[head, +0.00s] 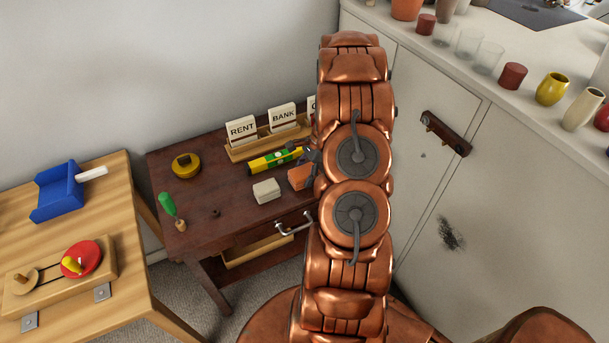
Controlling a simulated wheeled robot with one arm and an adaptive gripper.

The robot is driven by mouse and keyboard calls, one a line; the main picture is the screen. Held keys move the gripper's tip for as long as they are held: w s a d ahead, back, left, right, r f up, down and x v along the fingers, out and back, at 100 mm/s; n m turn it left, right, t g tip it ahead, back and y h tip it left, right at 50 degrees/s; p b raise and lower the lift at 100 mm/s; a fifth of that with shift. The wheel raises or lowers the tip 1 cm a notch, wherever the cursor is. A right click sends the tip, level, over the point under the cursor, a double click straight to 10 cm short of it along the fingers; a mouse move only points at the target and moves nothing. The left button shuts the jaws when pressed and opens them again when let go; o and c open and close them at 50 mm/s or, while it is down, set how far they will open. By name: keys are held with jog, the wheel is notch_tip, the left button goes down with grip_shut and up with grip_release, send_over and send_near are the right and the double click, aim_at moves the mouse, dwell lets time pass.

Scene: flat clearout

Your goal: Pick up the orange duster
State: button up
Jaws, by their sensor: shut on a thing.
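The orange duster (299,177) is a small orange block at the right side of the dark wooden desk (225,218). My gripper (312,160) shows only as a small dark grey part beside my copper arm, at the duster's upper right edge. It is shut on the orange duster. My arm hides most of the gripper and the duster's right side. I cannot tell whether the duster touches the desk top or is just above it.
Near the duster are a whitish block (266,191), a yellow-green level (275,160) and a card rack (240,151). A yellow round item (186,166) and a green-handled tool (169,208) lie left. The desk drawer (258,250) is partly open. A cabinet (440,180) stands right.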

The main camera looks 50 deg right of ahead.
aim_at(301, 172)
jog(key=shift+r+b, duration=0.35)
jog(key=shift+r, duration=0.6)
notch_tip(301, 172, up, 2)
jog(key=shift+b, duration=0.3)
jog(key=s+a+b, duration=0.1)
jog(key=s, duration=0.7)
jog(key=s+a+r+b, duration=0.1)
jog(key=s+a+b, duration=0.1)
jog(key=s, duration=0.5)
jog(key=shift+s+a+r, duration=0.2)
jog(key=shift+s+r, duration=0.05)
jog(key=shift+s, duration=0.1)
